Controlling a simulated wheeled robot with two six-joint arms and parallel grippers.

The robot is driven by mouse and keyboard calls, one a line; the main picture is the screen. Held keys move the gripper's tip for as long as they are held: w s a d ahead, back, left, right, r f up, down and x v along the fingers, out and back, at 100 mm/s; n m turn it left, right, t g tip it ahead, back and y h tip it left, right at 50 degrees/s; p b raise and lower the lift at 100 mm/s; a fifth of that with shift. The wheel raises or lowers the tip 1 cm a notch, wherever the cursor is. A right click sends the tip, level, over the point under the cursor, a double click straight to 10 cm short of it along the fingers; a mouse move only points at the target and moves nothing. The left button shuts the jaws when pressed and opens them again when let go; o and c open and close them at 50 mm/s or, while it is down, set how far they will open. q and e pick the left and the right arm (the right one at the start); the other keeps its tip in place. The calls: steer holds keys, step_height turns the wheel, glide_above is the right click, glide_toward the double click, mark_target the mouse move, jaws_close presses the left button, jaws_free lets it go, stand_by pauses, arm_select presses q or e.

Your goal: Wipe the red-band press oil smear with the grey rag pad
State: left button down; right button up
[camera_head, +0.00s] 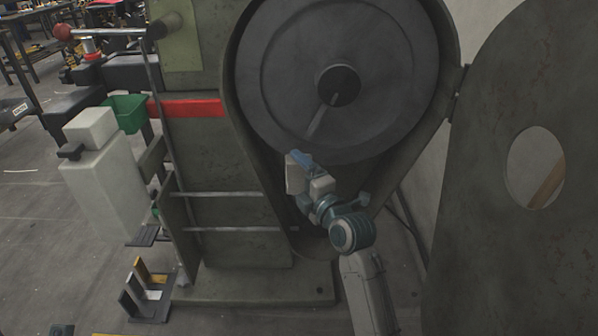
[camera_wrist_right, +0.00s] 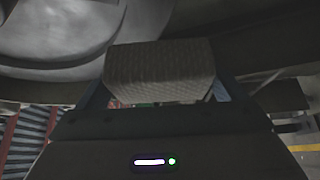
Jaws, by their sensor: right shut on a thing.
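The red-band press stands in front of me in the head view, a dark green body with a red band (camera_head: 190,108) on its left side. Its large grey flywheel (camera_head: 275,75) sits in an open housing. A light slanted streak (camera_head: 319,122) runs below the hub; I cannot tell if it is the oil smear. My right gripper (camera_head: 299,162) is at the flywheel's lower edge. In the right wrist view it is shut on the grey rag pad (camera_wrist_right: 160,70), a ribbed block between the fingers. Contact with the press cannot be told. My left gripper is out of view.
An open guard door (camera_head: 490,240) with a round hole stands at the right. A green bin (camera_head: 127,112) and a pale box (camera_head: 105,190) are at the left.

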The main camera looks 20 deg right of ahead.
steer(key=shift+s+a, duration=0.2)
steer(key=shift+s, duration=0.55)
steer(key=shift+s+a, duration=0.2)
steer(key=shift+s, duration=0.5)
steer(key=shift+p, duration=0.3)
